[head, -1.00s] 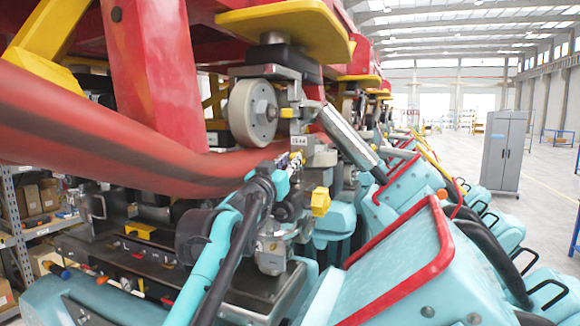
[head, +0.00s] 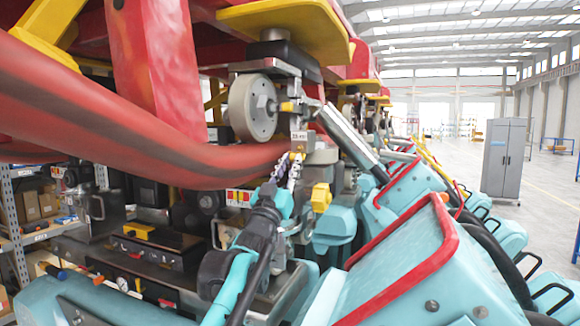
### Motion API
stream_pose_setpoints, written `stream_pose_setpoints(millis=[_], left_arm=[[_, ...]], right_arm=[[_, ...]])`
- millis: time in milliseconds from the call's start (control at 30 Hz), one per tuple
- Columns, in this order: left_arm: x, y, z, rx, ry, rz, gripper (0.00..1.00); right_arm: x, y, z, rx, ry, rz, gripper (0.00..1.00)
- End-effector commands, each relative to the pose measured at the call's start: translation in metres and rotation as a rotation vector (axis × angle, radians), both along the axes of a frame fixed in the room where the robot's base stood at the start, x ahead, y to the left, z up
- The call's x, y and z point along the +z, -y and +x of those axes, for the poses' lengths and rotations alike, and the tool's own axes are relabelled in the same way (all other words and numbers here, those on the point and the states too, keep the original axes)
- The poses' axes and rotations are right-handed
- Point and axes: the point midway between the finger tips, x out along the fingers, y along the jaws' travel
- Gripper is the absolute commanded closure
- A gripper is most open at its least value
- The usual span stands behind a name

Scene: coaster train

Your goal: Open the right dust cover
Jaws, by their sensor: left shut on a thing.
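My left gripper (head: 287,170) is on a teal and black arm that comes up from the bottom middle. Its thin silver fingers reach up to a metal bracket under a grey wheel (head: 250,108). They are shut on a small part there, mostly hidden by the fingers. I cannot tell for certain that this part is the right dust cover, as no cover shows clearly. A small white label (head: 299,136) sits just above the fingertips, and a yellow block (head: 321,198) is just right of them. My right gripper is not in view.
A thick red rail tube (head: 130,120) crosses close left of the gripper. Teal train cars with red rims (head: 445,240) fill the right side. A slanted silver cylinder (head: 348,140) stands right of the wheel. A grey cabinet (head: 504,155) stands on open floor.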

Motion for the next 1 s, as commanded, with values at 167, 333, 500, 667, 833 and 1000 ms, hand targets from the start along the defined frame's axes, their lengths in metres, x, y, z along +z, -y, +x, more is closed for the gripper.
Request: stream_pose_setpoints(millis=[167,333,500,667,833,1000], left_arm=[[0.000,0.000,0.000,0.000,0.000,0.000,1.00],[0.000,0.000,0.000,0.000,-0.001,0.000,0.62],[0.000,0.000,0.000,0.000,-0.001,0.000,0.62],[-0.001,-0.001,-0.002,0.000,-0.001,0.000,0.62],[-0.014,-0.007,-0.019,0.001,-0.001,0.001,0.62],[-0.037,-0.016,-0.049,0.001,-0.001,0.001,0.62]], right_arm=[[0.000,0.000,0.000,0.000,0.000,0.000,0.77],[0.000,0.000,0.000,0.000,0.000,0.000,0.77],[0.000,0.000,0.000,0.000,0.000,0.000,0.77],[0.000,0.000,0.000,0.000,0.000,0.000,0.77],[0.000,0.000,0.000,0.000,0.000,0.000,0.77],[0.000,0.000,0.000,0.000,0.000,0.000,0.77]])
